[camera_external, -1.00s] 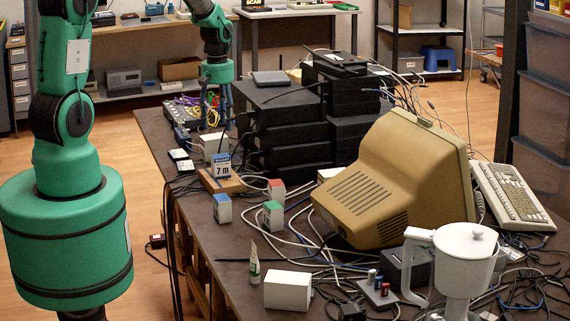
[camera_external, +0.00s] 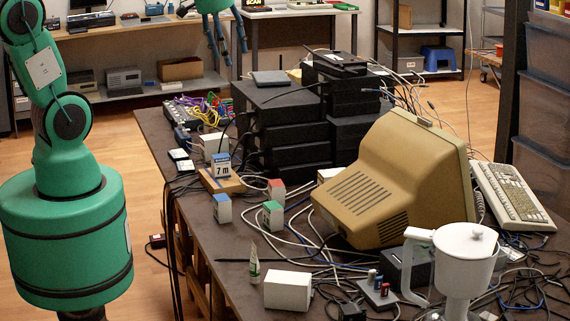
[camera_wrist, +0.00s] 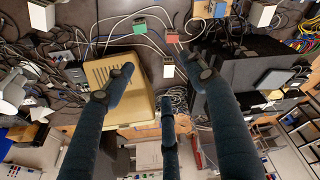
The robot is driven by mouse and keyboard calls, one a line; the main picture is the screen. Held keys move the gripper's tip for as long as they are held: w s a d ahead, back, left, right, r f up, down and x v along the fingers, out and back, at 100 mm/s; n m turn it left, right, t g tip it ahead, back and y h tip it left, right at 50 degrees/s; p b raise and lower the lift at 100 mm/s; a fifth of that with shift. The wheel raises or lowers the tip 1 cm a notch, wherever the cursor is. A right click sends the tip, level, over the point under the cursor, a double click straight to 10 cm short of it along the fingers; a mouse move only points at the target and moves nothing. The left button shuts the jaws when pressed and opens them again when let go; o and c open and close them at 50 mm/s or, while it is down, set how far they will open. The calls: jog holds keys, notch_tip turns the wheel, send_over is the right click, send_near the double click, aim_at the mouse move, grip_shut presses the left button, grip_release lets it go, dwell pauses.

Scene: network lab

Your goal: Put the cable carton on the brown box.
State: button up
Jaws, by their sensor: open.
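The cable carton (camera_external: 221,166), white with a blue top and marked "7 m", stands upright on the brown box (camera_external: 232,185), a low flat block on the table. In the wrist view the carton (camera_wrist: 219,9) and the brown box (camera_wrist: 201,11) show at the top edge. My gripper (camera_external: 226,50) hangs above and behind the black stack in the picture, well apart from the carton. Its fingers are spread and empty; they also show in the wrist view (camera_wrist: 165,85).
Small cartons with blue (camera_external: 222,209), red (camera_external: 276,190) and green (camera_external: 273,214) tops stand nearby. Black devices (camera_external: 290,135) are stacked behind, a beige monitor (camera_external: 390,180) stands to the right, and a white box (camera_external: 287,291) in front. Loose cables cover much of the table.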

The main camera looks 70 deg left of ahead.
jog(key=s+d+r+m+t, duration=0.1)
jog(key=s+d+r+m, duration=0.1)
jog(key=s+d, duration=0.2)
jog(key=s+d+r+m, duration=0.2)
jog(key=s+d+m, duration=0.1)
jog(key=s+d, duration=0.2)
jog(key=s+d+r+m+t+h, duration=0.1)
jog(key=s+d+r+m, duration=0.1)
jog(key=s+d, duration=0.2)
jog(key=s, duration=0.2)
jog(key=shift+s+d+m+t, duration=0.3)
jog(key=shift+s+d, duration=0.1)
jog(key=shift+r, duration=0.1)
jog(key=shift+f+b, duration=0.5)
